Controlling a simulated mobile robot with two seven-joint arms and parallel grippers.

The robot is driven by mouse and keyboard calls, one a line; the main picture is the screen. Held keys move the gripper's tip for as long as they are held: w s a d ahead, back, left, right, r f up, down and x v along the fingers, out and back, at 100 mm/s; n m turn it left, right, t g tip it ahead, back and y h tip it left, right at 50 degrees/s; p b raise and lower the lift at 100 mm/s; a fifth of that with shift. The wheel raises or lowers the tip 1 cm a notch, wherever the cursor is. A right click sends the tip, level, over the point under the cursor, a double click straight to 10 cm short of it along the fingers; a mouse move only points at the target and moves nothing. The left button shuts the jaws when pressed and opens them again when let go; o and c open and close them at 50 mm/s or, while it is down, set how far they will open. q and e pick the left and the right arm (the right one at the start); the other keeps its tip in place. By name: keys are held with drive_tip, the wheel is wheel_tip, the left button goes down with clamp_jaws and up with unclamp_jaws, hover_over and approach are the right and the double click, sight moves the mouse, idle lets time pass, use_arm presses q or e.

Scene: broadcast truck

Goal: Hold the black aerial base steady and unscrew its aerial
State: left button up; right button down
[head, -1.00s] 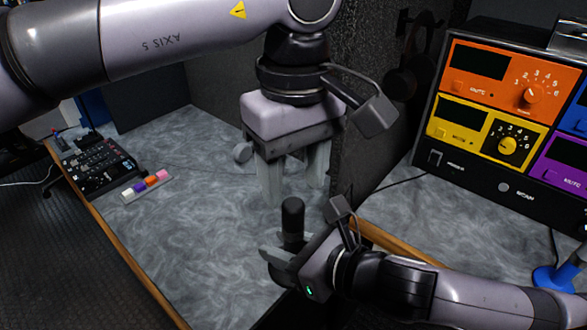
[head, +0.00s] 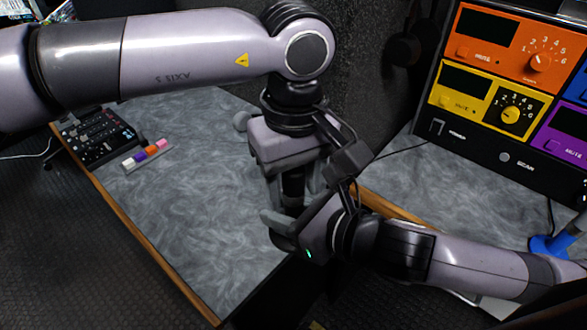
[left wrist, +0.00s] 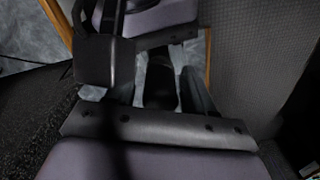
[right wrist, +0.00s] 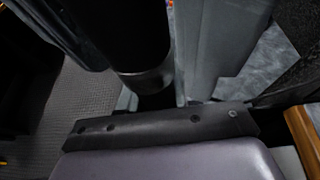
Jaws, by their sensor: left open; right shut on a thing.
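The black aerial base (head: 292,187) shows in the head view as a dark upright cylinder, mostly hidden by my grippers. My right gripper (head: 287,228) is shut on it from below right. My left gripper (head: 291,195) points down from above, open, with its fingers on either side of the dark cylinder. In the left wrist view the dark piece (left wrist: 160,85) lies between the left fingers. In the right wrist view the black cylinder (right wrist: 125,40) fills the upper middle, beside a grey finger. I cannot make out a separate aerial or where it joins the base.
The grey marbled worktop (head: 190,190) has clear room on the left. A black mixing panel (head: 95,138) and a strip of coloured blocks (head: 147,155) stand at its far left. A rack with coloured panels (head: 500,105) and a blue stand (head: 548,246) are on the right.

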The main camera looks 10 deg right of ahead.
use_arm(q)
clamp_jaws()
drive_tip(key=n, duration=0.8)
drive_tip(key=shift+n, duration=0.3)
drive_tip(key=n, duration=0.8)
drive_tip(key=shift+o, duration=0.5)
unclamp_jaws()
drive_tip(key=shift+r, duration=0.1)
